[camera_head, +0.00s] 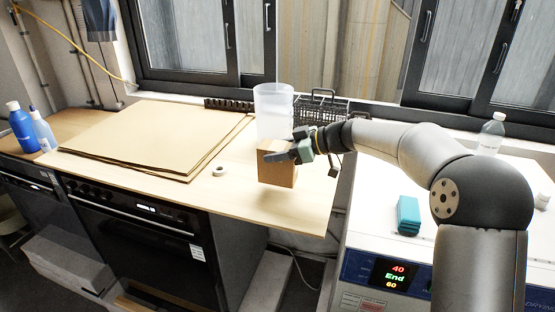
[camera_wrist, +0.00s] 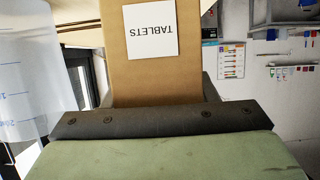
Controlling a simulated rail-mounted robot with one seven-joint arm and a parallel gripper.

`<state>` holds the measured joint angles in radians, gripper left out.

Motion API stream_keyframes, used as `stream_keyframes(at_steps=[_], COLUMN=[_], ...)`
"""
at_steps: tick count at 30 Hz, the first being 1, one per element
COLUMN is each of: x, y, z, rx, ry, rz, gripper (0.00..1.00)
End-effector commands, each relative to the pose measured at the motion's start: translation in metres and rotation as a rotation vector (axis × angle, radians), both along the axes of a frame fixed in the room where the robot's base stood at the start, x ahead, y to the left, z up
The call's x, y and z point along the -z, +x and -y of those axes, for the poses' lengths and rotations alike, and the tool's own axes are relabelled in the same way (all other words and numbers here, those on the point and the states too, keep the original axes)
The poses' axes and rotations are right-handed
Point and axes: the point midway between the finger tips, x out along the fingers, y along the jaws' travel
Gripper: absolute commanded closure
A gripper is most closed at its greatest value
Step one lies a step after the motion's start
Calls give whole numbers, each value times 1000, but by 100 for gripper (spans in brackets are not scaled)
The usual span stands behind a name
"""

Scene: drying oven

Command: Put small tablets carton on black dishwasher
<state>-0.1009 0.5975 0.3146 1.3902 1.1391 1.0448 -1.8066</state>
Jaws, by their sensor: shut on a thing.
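A small brown carton (camera_head: 279,172) shows in the head view over the right part of the light wooden counter (camera_head: 230,205). In the wrist view the carton (camera_wrist: 120,75) fills the upper middle and bears a white label reading TABLETS, upside down. My gripper (camera_head: 283,153) is shut on the carton near its top; I cannot tell whether the carton's base touches the counter. The black dishwasher (camera_head: 130,245) appears to be the black-fronted appliance beneath the counter, left of the gripper, with a small lit display. Its top is covered by the counter.
A translucent measuring jug (camera_head: 273,108) stands right behind the carton. Flat cardboard sheets (camera_head: 150,135) cover much of the counter, with a tape roll (camera_head: 219,171) nearby. A black wire rack (camera_head: 318,108) is behind. The drying oven (camera_head: 385,225) at right carries a teal box (camera_head: 408,215).

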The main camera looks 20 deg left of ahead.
Motion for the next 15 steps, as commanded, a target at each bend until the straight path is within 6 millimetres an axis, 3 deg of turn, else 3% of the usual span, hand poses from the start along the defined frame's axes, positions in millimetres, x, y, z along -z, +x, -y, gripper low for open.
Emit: stream_keyframes(at_steps=[6, 15], x=[31, 35], y=[3, 3], z=[-3, -3], rx=[1, 0], ry=[-1, 0], rz=[-4, 0], gripper=[75, 75])
